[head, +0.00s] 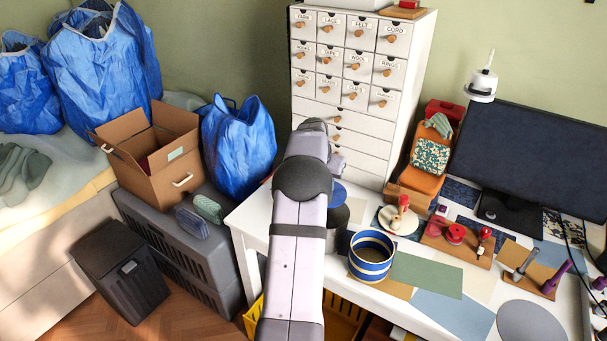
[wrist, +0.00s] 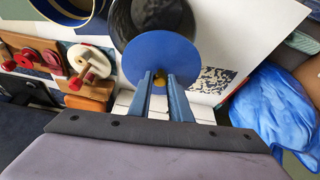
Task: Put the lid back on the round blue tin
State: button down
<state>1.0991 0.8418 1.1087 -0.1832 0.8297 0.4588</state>
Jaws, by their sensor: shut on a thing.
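The round tin (head: 371,256) has blue and white stripes and stands open and upright on the white table. Part of its rim (wrist: 93,22) shows at the upper left of the wrist view. The lid is a flat blue disc (wrist: 155,40) with a small yellow knob. My gripper (wrist: 160,82) is shut on the knob and holds the lid out in front of the fingers. In the head view my arm covers the gripper and most of the lid; a blue edge of the lid (head: 338,192) shows. The lid is apart from the tin.
A dark round pot (wrist: 122,22) stands beside the tin, partly behind the lid in the wrist view. A white plate with a red-topped item (head: 402,217) and a wooden board with red spools (head: 456,240) are right of the tin. A drawer cabinet (head: 345,150) stands behind.

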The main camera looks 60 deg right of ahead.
jog(key=s+a+m+g+p, duration=0.1)
jog(key=s+a+m+p, duration=0.1)
jog(key=s, duration=0.7)
jog(key=s+a+r+m+g+p, duration=0.1)
jog(key=s+a+m+p, duration=0.2)
jog(key=s, duration=0.7)
jog(key=shift+a+r+p, duration=0.3)
jog(key=shift+a+p, duration=0.15)
jog(key=shift+a, duration=0.1)
jog(key=shift+s+f, duration=0.1)
jog(key=shift+f, duration=0.05)
notch_tip(320, 180, down, 6)
jog(key=b, duration=0.5)
jog(key=shift+f+b, duration=0.25)
jog(key=shift+b, duration=0.75)
dwell(1.7)
dwell(0.4)
jog(key=c, duration=1.1)
grip_release()
